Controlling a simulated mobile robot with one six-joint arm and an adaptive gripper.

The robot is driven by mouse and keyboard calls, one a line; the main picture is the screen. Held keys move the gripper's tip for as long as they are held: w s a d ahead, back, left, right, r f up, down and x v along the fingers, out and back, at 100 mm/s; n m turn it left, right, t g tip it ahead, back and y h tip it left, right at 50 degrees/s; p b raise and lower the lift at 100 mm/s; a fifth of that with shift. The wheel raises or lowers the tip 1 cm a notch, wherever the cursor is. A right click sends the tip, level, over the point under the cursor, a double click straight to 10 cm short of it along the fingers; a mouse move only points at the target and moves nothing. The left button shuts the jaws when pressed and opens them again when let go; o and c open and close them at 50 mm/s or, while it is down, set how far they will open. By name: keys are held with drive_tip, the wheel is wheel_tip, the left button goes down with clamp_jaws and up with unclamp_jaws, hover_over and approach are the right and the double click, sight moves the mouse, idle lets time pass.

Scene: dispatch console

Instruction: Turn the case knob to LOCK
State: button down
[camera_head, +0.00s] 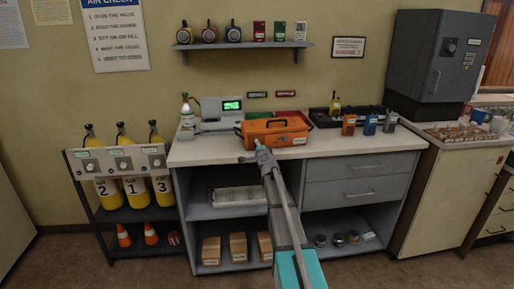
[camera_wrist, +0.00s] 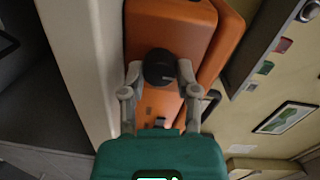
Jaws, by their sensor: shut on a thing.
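The orange case (camera_head: 286,139) lies on the light countertop, near its middle, with a dark handle on top. In the wrist view the case (camera_wrist: 165,28) fills the upper middle, and a round black knob (camera_wrist: 159,66) sits on its front face. My gripper (camera_head: 259,147) is at the front of the case. In the wrist view its two grey fingers (camera_wrist: 160,76) are on either side of the knob and shut on it. The knob's pointer and any LOCK lettering cannot be made out. In the head view my gripper hides the knob.
A grey device with a green screen (camera_head: 231,105) stands left of the case. A black tray (camera_head: 321,118) and several small coloured boxes are to the right. A grey cabinet (camera_head: 439,55) stands at the far right. The counter's front left is clear.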

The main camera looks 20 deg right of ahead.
idle(0.3)
drive_tip(key=shift+c, duration=1.7)
unclamp_jaws()
drive_tip(key=shift+s, duration=0.2)
